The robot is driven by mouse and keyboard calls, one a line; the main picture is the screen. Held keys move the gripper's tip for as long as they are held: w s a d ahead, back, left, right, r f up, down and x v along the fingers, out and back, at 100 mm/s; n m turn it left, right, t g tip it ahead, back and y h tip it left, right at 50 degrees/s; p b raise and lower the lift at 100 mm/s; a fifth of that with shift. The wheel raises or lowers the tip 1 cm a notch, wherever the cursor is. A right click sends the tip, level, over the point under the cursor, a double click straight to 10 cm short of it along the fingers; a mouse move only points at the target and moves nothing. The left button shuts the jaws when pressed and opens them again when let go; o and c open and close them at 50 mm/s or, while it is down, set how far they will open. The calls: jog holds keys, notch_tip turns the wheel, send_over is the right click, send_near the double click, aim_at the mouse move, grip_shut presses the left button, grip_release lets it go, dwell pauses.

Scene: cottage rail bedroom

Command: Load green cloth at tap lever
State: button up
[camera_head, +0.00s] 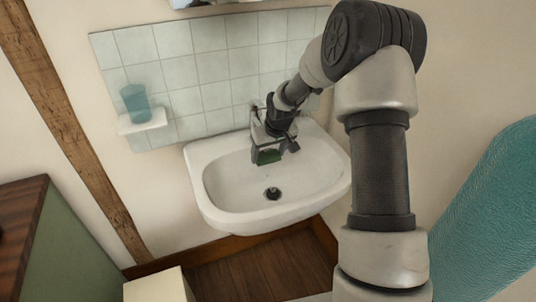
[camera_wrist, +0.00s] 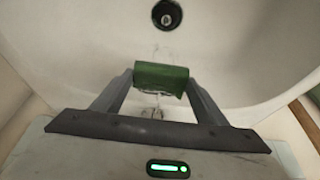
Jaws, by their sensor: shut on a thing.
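A folded green cloth (camera_wrist: 161,77) is between the two fingertips of my gripper (camera_wrist: 160,84) in the wrist view. In the head view the cloth (camera_head: 268,157) shows as a small dark green patch under my gripper (camera_head: 269,150). My gripper is shut on it and points down over the back part of the white washbasin (camera_head: 225,205). The tap and its lever are hidden behind my gripper and wrist in the head view. A small greyish form below the cloth in the wrist view is too unclear to name.
The basin's drain (camera_head: 272,193) lies in front of my gripper. A teal cup (camera_head: 134,103) stands on a small white shelf (camera_head: 142,122) on the tiled wall (camera_head: 205,65). A green cabinet (camera_head: 75,245) stands at left, a teal surface (camera_head: 490,220) at right.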

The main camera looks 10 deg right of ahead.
jog(key=shift+s, duration=0.1)
jog(key=s, duration=0.7)
jog(key=shift+s+a+b, duration=0.35)
jog(key=shift+s+b, duration=0.05)
dwell(1.2)
jog(key=s+r+p, duration=0.3)
jog(key=s+r, duration=0.1)
jog(key=s, duration=0.1)
jog(key=shift+a, duration=0.2)
dwell(0.6)
